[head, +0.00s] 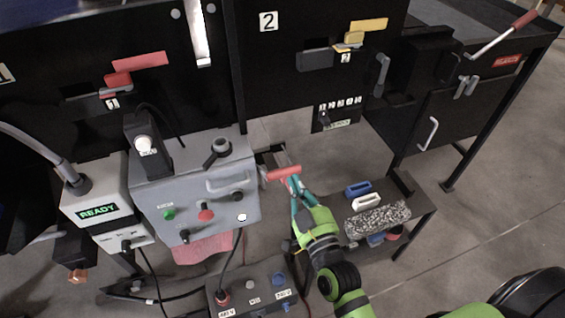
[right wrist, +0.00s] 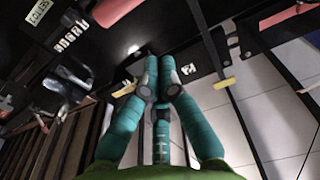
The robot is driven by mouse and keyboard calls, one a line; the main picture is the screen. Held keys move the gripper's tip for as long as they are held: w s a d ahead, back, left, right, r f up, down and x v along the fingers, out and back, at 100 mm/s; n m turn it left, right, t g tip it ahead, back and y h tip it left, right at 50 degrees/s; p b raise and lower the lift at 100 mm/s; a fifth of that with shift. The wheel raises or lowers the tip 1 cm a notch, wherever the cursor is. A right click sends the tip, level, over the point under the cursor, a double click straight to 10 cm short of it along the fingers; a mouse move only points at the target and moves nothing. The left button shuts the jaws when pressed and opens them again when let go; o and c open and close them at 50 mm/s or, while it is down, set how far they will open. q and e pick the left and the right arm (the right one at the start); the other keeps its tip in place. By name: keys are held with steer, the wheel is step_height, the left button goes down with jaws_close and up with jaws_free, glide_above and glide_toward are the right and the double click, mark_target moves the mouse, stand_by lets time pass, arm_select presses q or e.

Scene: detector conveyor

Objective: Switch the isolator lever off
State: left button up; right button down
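A red-handled lever (head: 283,172) sticks out at the right side of the grey control box (head: 196,190) in the head view; I take it to be the isolator lever. My right gripper (head: 293,185), with teal fingers, is at this handle and overlaps its lower edge; whether it touches cannot be told. In the right wrist view, my right gripper (right wrist: 159,68) has its fingertips drawn together with nothing visible between them. I cannot identify the lever for sure in that view. My left gripper is not in view.
A small side table holds a speckled block (head: 377,219) and blue and white handled pieces right of my arm. A READY display unit (head: 97,212) stands left of the box. A lower box (head: 250,290) with buttons is in front. Black cabinets with levers stand behind.

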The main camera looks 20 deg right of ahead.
mark_target(284, 172)
steer(key=shift+w, duration=0.1)
steer(key=w+p, duration=0.1)
steer(key=w, duration=0.1)
steer(key=w+f+p, duration=0.1)
steer(key=w, duration=0.2)
steer(key=w+p, duration=0.1)
steer(key=w, duration=0.2)
steer(key=shift+a+f, duration=0.1)
steer(key=shift+f, duration=0.3)
steer(key=shift+s+f+p, duration=0.25)
steer(key=shift+s+p, duration=0.05)
steer(key=shift+w+f, duration=0.1)
